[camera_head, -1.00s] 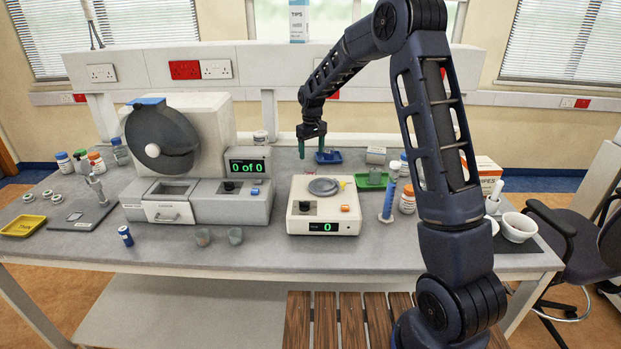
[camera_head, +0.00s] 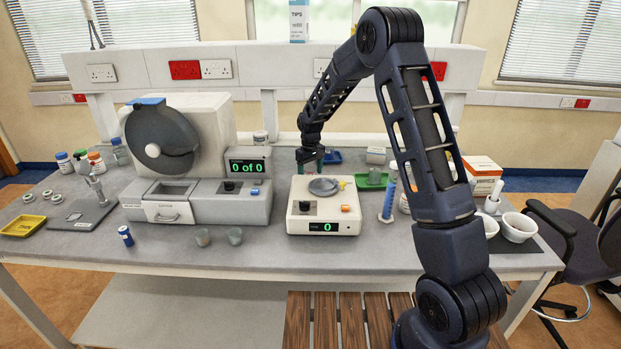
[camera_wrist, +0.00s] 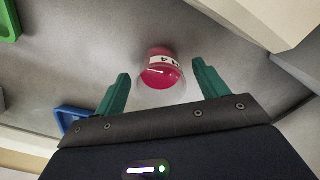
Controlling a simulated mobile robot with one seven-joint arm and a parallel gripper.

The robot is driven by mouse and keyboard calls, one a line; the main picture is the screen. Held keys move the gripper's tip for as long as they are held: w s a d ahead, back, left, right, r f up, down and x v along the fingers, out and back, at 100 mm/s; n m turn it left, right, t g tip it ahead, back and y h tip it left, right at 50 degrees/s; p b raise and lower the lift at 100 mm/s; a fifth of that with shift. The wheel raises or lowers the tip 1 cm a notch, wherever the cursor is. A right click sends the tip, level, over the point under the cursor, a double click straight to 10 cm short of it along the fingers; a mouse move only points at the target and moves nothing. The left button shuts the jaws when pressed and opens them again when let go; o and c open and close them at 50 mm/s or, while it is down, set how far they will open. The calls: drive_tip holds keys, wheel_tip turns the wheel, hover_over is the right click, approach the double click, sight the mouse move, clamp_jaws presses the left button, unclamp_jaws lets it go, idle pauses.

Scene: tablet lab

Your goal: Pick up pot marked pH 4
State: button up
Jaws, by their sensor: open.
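The pot (camera_wrist: 161,71) shows in the wrist view as a small clear pot with red contents and a white label, on which a "4" can be read. It stands on the grey bench, just beyond and between the two green fingertips. My gripper (camera_wrist: 158,85) is open, with nothing between its fingers. In the head view my gripper (camera_head: 310,160) is low behind the balance, and the pot is hidden there.
The white balance (camera_head: 324,205) stands in front of my gripper. The analyser with the dark round drum (camera_head: 163,141) is to the left. A blue tray (camera_head: 333,156) and a green tray (camera_head: 371,181) lie to the right.

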drive_tip(key=c, duration=1.1)
